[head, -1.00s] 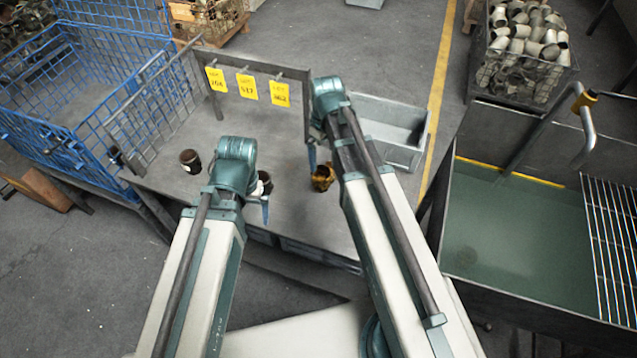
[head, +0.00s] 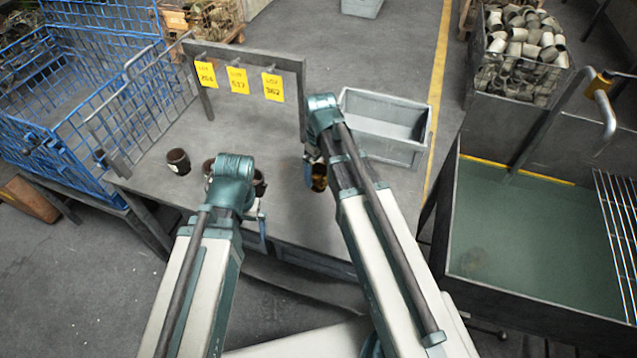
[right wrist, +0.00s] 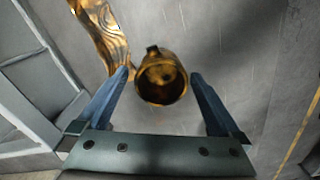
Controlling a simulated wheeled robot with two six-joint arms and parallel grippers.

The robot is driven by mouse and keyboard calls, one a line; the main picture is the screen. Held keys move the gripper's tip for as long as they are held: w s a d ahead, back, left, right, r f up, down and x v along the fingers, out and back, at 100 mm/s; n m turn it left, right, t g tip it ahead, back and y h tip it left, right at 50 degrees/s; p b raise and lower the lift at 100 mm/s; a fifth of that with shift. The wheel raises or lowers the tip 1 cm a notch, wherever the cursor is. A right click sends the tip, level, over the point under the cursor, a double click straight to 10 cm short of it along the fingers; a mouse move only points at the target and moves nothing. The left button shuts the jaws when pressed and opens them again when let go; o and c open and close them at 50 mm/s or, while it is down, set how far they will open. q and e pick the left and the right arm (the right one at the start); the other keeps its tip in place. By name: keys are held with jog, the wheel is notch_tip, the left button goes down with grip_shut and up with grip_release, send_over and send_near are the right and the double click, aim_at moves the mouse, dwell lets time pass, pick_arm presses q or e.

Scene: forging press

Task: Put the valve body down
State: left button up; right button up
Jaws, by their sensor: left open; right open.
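A golden-brown, oily-looking valve body (head: 319,184) is at the right part of the grey table, partly hidden by my right arm. In the right wrist view the valve body (right wrist: 161,80) shows its round open end, with a small lug at its rim. My right gripper (right wrist: 160,92) is open, with one blue finger on each side of it; whether either finger touches it I cannot tell. My left gripper (head: 258,220) is open near the table's front edge. Dark cup-like parts, one (head: 178,161) at the left and others behind my left wrist, stand on the table.
A rack with yellow lot tags (head: 237,80) stands across the table's back. A grey bin (head: 385,125) is at the right, a blue wire cage (head: 60,110) at the left. An amber streak (right wrist: 103,35) shows beside the valve body.

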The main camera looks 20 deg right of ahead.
notch_tip(320, 180, down, 4)
jog(key=b, duration=0.3)
jog(key=shift+w+a, duration=0.1)
jog(key=shift+a, duration=0.05)
grip_shut()
